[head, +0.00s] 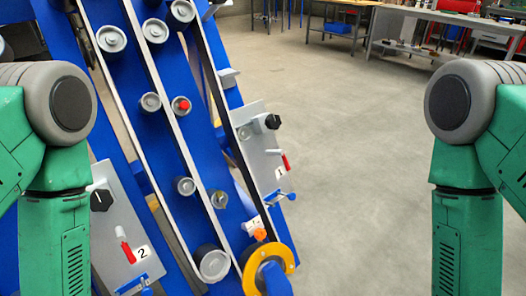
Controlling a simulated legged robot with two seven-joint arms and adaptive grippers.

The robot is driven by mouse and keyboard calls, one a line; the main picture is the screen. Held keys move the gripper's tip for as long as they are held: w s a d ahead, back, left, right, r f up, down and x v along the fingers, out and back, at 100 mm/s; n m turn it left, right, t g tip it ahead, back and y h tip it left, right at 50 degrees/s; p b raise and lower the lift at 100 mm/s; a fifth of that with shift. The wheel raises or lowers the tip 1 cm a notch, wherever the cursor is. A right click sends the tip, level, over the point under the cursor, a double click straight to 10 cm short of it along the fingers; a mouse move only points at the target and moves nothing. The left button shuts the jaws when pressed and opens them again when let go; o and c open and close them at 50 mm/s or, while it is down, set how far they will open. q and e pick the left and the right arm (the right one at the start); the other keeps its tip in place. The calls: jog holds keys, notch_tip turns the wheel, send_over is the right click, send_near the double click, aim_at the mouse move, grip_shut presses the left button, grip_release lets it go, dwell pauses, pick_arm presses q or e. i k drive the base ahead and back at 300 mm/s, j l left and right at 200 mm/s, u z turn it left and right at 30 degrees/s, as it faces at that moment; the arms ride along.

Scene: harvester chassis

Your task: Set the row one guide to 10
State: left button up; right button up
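A grey panel labelled 1 (257,150) is fixed along the right side of the blue chassis (223,222). It carries a black knob (272,121) at its upper right and a red-handled lever (286,161) near the label. A small blue clamp-like part (278,197) sits below it. No scale or number 10 is readable, so I cannot tell the guide's setting. My green arms show at the left and right edges, both apart from panel 1. Neither gripper is in view.
A second panel labelled 2 (122,222), with a black knob (101,200) and red lever (128,252), is at lower left, partly behind my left arm. A yellow ring (250,284) is at the chassis's lower end. Clear floor (355,180) lies to the right. Workbenches (440,18) stand far back.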

aim_at(291, 196)
jog(key=i+l+u, duration=0.45)
jog(key=l, duration=0.15)
jog(key=i+l+u, duration=0.2)
jog(key=l, duration=0.15)
jog(key=k, duration=0.1)
